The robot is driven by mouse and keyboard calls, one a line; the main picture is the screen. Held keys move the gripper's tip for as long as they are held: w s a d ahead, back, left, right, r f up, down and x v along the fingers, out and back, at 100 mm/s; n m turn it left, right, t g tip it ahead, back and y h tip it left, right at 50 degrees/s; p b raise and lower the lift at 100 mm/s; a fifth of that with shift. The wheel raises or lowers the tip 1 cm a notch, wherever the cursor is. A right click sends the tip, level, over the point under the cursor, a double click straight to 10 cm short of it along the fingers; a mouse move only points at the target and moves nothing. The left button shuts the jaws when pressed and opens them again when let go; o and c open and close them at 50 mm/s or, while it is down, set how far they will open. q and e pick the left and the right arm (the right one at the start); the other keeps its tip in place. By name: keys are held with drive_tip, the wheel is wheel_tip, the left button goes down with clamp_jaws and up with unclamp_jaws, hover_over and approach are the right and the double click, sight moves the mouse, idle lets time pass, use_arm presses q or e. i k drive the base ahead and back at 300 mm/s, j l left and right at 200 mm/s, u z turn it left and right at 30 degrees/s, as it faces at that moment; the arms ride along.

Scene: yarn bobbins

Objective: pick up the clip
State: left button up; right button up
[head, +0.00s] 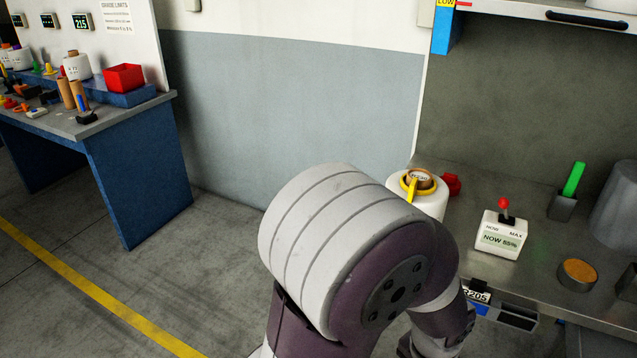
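No piece is clearly recognisable as the clip. A small black piece (479,288) sits at the bench's front edge above a label reading about "R205"; it may be a clip, but it is too small to be sure. A yellow ring with a tab (411,189) lies on top of a white bobbin (430,204) on the bench. One of my arms fills the lower middle, hiding the bobbin's lower part and part of the bench front. Neither gripper shows.
The grey bench (523,267) on the right also holds a red knob-like piece (452,184), a white box reading "NOW 55%" (499,238), a green stick in a dark holder (573,180) and an orange-topped tin (577,274). A blue-legged table (135,185) stands left; the floor between is clear.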

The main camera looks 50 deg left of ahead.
sight(412, 190)
drive_tip(key=u, duration=1.3)
